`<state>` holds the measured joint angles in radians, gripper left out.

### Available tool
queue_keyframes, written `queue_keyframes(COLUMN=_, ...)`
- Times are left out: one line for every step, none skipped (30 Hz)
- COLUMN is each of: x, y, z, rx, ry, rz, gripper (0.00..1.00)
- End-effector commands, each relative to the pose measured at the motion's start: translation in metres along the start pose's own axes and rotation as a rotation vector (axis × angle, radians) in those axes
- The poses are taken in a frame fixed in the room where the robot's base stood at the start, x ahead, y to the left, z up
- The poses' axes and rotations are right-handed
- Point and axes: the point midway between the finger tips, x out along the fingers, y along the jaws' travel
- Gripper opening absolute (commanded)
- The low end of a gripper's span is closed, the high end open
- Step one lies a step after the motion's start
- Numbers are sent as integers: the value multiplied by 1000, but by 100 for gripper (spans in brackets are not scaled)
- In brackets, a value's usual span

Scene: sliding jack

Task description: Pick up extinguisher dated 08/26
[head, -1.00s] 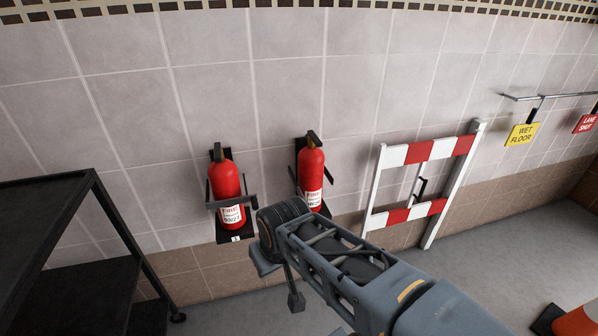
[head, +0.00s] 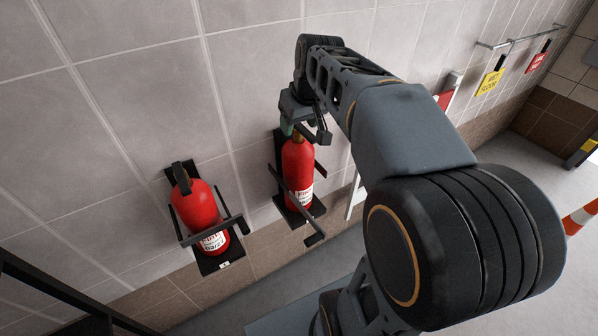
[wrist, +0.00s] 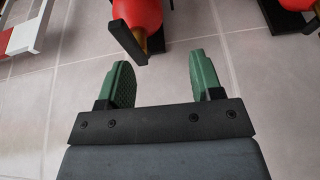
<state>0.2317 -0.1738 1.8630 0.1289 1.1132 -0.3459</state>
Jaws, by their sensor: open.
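Two red fire extinguishers sit in black wall brackets: the left one (head: 203,208) and the right one (head: 298,165). Both have white labels; I cannot read the dates surely. My gripper (head: 298,128) is at the top of the right extinguisher. In the wrist view, my gripper (wrist: 165,72) has its green fingers spread with nothing held between them. The right extinguisher (wrist: 133,12) shows there with a brass neck and black handle (wrist: 128,44), just beyond the fingers and nearer the left one. My arm hides part of the right side.
The left bracket (head: 215,263) has a bar across its extinguisher; a dark bar (head: 297,205) slants before the right one. Yellow (head: 490,81) and red (head: 537,62) signs hang farther right. A black rack (head: 60,295) stands lower left.

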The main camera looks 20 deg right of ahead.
Motion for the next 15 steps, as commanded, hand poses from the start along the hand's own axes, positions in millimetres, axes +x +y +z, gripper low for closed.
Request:
queue_keyframes(x=-7, y=14, z=-15, rx=0, ry=7, rz=0, gripper=60)
queue_keyframes(x=-10, y=21, z=-22, rx=-4, ry=9, rz=-1, gripper=60)
queue_keyframes(x=-14, y=28, z=-29, rx=-9, ry=14, rz=-1, gripper=60)
queue_keyframes(x=-17, y=34, z=-34, rx=-14, ry=18, rz=-1, gripper=60)
queue_keyframes(x=-18, y=38, z=-38, rx=-17, ry=20, rz=-3, gripper=60)
queue_keyframes(x=-19, y=42, z=-43, rx=-22, ry=24, rz=-3, gripper=60)
queue_keyframes(x=-18, y=45, z=-46, rx=-24, ry=25, rz=-4, gripper=60)
queue_keyframes(x=-17, y=47, z=-48, rx=-27, ry=26, rz=-5, gripper=60)
queue_keyframes(x=-13, y=49, z=-50, rx=-31, ry=27, rz=-6, gripper=60)
queue_keyframes(x=-9, y=50, z=-51, rx=-32, ry=27, rz=-6, gripper=60)
queue_keyframes(x=-4, y=50, z=-52, rx=-34, ry=27, rz=-7, gripper=60)
queue_keyframes(x=3, y=50, z=-52, rx=-35, ry=27, rz=-7, gripper=60)
queue_keyframes(x=9, y=50, z=-52, rx=-35, ry=28, rz=-7, gripper=60)
queue_keyframes(x=15, y=50, z=-52, rx=-35, ry=26, rz=-7, gripper=60)
queue_keyframes(x=22, y=50, z=-53, rx=-35, ry=28, rz=-7, gripper=60)
